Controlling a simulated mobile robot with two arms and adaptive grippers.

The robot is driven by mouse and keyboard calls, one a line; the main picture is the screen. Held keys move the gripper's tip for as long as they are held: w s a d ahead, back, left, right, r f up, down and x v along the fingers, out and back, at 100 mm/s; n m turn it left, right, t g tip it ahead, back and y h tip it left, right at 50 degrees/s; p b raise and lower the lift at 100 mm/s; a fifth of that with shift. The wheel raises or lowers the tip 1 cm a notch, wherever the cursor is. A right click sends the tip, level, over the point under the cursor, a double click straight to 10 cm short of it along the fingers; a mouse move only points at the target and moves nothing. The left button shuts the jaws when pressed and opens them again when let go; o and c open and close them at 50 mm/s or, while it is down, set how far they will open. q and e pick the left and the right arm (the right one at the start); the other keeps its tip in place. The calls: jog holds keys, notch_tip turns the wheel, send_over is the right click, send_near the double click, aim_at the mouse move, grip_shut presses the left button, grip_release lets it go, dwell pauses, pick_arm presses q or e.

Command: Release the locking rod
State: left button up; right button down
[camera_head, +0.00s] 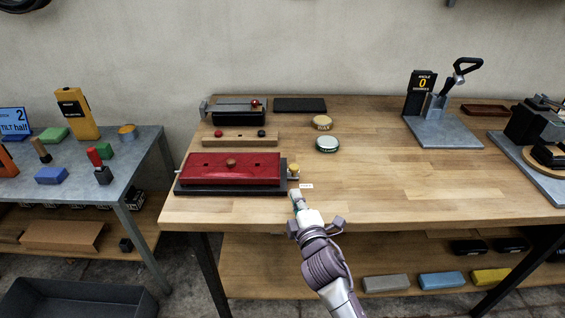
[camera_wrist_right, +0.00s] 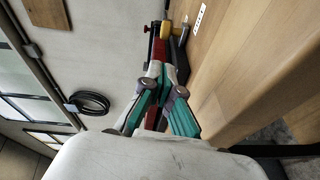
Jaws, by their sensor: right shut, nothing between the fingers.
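A red box-like fixture (camera_head: 230,168) on a black base lies at the front left of the wooden workbench. At its right end is a small yellow-topped fitting (camera_head: 294,168), with a small white label (camera_head: 306,186) on the bench in front of it. I cannot tell for sure which part is the locking rod. My right gripper (camera_head: 297,194) is shut and empty at the bench's front edge, just in front of that fitting. In the right wrist view its fingers (camera_wrist_right: 163,72) point toward the fixture's red body (camera_wrist_right: 160,52). My left gripper is not in view.
Behind the red fixture are a wooden bar (camera_head: 240,139) with knobs and a black-and-grey device (camera_head: 238,116). The bench's middle is clear. A grey side table (camera_head: 130,165) with blocks stands at the left.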

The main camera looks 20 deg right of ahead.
aim_at(287, 181)
jog(key=shift+w, duration=0.2)
jog(key=shift+s+r, duration=0.2)
jog(key=shift+s, duration=0.2)
jog(key=shift+w, duration=0.1)
jog(key=w, duration=0.9)
jog(key=shift+d+f, duration=0.25)
jog(key=shift+w, duration=0.5)
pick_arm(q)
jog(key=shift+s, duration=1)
